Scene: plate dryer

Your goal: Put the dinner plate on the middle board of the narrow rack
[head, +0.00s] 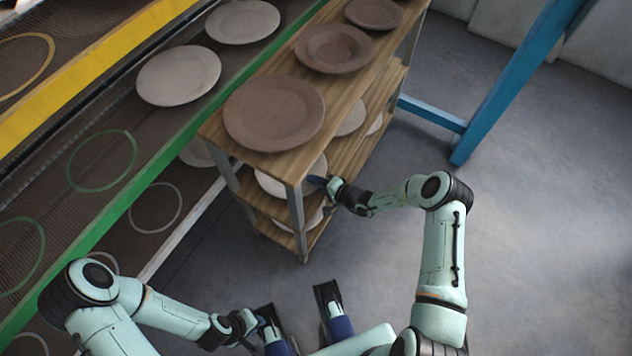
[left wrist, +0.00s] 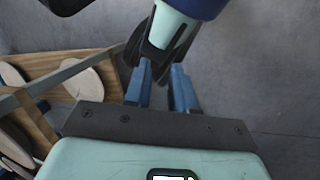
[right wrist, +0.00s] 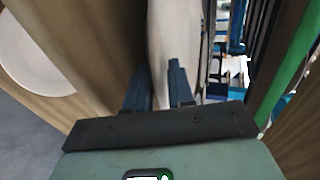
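A pale dinner plate (head: 296,184) lies on or just over the middle board of the narrow wooden rack (head: 212,128), partly hidden by the top board and a post. My right gripper (head: 318,181) is at the plate's outer edge. In the right wrist view the pale plate (right wrist: 172,25) runs nearly edge-on between the blue fingers (right wrist: 160,72), which look slightly apart; contact is hard to judge. My left gripper (head: 264,318) is low, far from the rack. In the left wrist view its fingers (left wrist: 161,72) are apart with nothing between them.
Brown plates (head: 274,113) stand on the rack's top board; paler plates (head: 350,119) are on the board below. A mesh conveyor with a green edge (head: 120,199) and pale plates (head: 179,76) runs along the left. A blue frame (head: 510,84) stands behind. The floor at right is clear.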

